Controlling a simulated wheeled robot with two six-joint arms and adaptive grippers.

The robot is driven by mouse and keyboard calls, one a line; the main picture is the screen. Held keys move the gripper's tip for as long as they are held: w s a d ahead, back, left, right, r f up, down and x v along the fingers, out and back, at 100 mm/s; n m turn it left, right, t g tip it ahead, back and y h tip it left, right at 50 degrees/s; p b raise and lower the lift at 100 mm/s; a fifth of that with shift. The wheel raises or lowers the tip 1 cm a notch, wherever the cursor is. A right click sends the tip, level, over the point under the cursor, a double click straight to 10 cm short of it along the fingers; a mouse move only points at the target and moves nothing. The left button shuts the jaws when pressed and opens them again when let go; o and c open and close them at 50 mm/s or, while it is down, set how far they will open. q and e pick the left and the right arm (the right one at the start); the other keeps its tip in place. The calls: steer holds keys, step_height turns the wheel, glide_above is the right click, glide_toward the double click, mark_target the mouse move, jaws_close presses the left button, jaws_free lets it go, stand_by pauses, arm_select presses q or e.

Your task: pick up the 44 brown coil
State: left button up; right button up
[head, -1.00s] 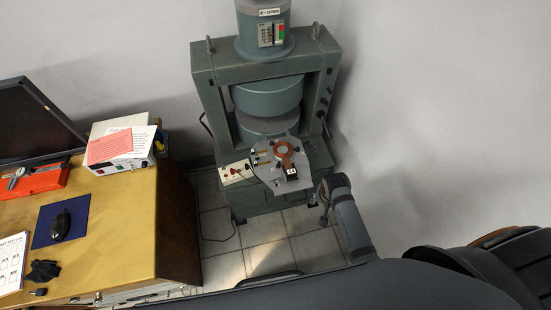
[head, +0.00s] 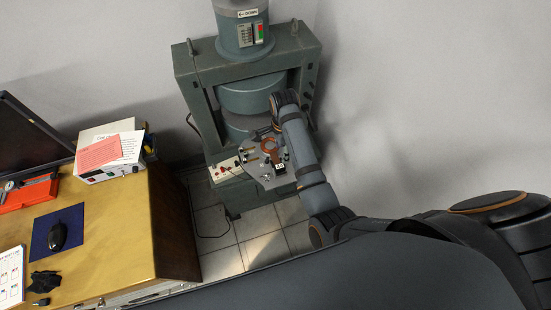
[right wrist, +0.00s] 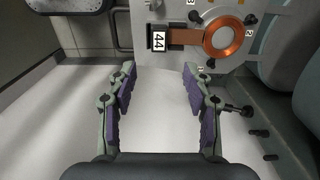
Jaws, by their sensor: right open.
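The brown coil (head: 269,146) is a copper-brown ring on a short brown stem with a black end tagged 44. It lies on the grey plate (head: 257,171) in front of the green magnet. In the right wrist view the coil's ring (right wrist: 207,37) is at upper right and its 44 tag (right wrist: 158,40) is at top centre. My right gripper (right wrist: 159,76) is open and empty, its fingers apart and short of the tagged end in that view. In the head view my right arm covers part of the plate's right side. My left gripper is not in view.
The green magnet frame (head: 190,66) stands behind and around the plate, with knobs on its side. A small white box with red knobs (head: 224,170) sits left of the plate. A wooden desk (head: 120,215) with a mouse and papers stands at left. Tiled floor lies between.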

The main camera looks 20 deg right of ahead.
glide_above(280, 166)
steer(key=f, duration=0.4)
steer(key=shift+w+d+f, duration=0.1)
steer(key=shift+d+f, duration=0.05)
steer(key=shift+d, duration=0.2)
steer(key=shift+a+f+p, duration=0.2)
steer(key=shift+f+p, duration=0.15)
steer(key=shift+f, duration=0.95)
steer(key=shift+a+f+p, duration=0.2)
steer(key=shift+f+p, duration=0.1)
steer(key=shift+f, duration=1)
jaws_close()
